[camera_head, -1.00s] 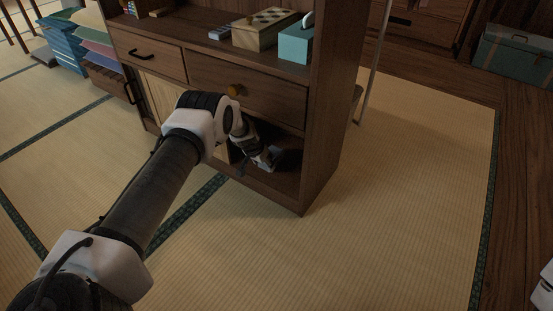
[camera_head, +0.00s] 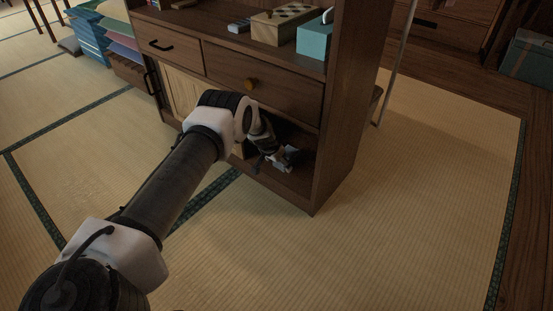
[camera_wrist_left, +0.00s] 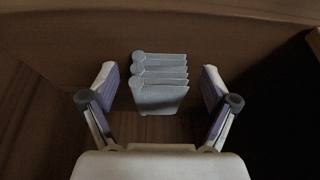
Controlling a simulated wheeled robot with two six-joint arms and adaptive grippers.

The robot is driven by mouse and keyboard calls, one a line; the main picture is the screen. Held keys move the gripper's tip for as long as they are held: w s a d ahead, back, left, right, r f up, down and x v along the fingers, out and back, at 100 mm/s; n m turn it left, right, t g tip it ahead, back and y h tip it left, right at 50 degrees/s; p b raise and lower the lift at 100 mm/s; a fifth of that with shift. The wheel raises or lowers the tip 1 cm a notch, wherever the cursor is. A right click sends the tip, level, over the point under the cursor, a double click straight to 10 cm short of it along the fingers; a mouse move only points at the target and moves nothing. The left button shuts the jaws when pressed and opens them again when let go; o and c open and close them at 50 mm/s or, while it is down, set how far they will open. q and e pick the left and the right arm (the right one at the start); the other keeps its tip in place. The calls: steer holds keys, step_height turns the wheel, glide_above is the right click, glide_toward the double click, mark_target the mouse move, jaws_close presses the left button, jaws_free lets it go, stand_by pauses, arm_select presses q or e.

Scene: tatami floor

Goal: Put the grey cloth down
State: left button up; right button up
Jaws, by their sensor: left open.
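The grey cloth (camera_wrist_left: 160,95) is a folded, layered bundle. In the left wrist view it rests on the wooden floor of the cabinet's lower compartment, between the two spread fingers of my left gripper (camera_wrist_left: 160,98). A gap shows on each side, so the fingers do not touch it. In the head view my left gripper (camera_head: 279,160) reaches into the open lower compartment, and the cloth cannot be told apart clearly from the fingers there. My right gripper is not in view.
The wooden cabinet (camera_head: 335,120) has drawers above the compartment and a right side wall close to my gripper. A teal box (camera_head: 313,40) and a wooden box (camera_head: 285,22) stand on it. Colored stacks (camera_head: 88,35) stand at left. The tatami (camera_head: 400,200) at right is clear.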

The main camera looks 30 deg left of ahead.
arm_select(q)
steer(key=p+v, duration=0.6)
steer(key=v, duration=0.6)
steer(key=s+d+f+g, duration=0.1)
steer(key=s+d+f, duration=0.4)
steer(key=s, duration=0.5)
steer(key=s+d+f+g, duration=0.2)
steer(key=s+d+f, duration=0.1)
steer(key=s+d, duration=0.5)
steer(key=s+d+r, duration=0.2)
steer(key=s+d, duration=0.1)
steer(key=s, duration=0.8)
steer(key=s+d+r+n+g, duration=0.1)
steer(key=s+d+r, duration=0.1)
steer(key=s, duration=0.9)
steer(key=shift+d+n, duration=0.3)
steer(key=shift+d, duration=0.2)
